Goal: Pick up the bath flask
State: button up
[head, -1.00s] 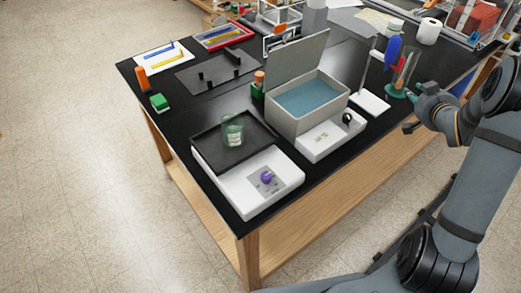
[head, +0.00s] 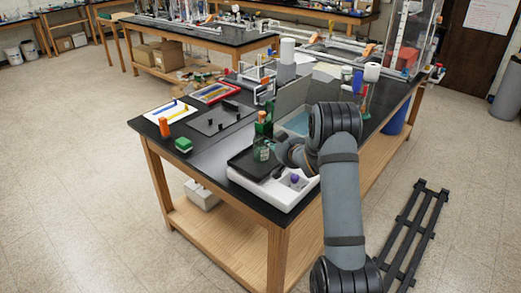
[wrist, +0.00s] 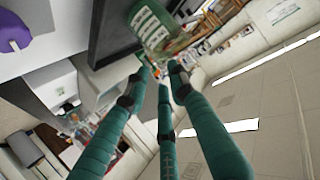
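A clear glass flask (head: 262,151) with greenish glass stands upright on the black top plate of a white unit, and I take it as the bath flask. In the wrist view the flask (wrist: 150,26), with white markings on its glass, is just beyond my fingertips. My gripper (head: 277,147) is low over the plate, at the right side of the flask. In the wrist view my gripper's teal fingers (wrist: 161,74) have their tips apart and nothing between them. Whether a fingertip touches the glass I cannot tell.
The black plate (head: 240,163) belongs to the white unit with a purple knob (head: 294,179). The open water bath (head: 296,121) is behind my arm, partly hidden. An orange cylinder (head: 164,128) and a green block (head: 183,145) stand left.

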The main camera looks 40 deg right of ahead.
aim_at(261, 150)
jog(key=p+x, duration=0.1)
jog(key=x, duration=0.2)
jog(key=shift+w+p, duration=0.35)
jog(key=shift+p, duration=0.05)
jog(key=shift+w+f, duration=0.2)
jog(key=shift+c, duration=0.7)
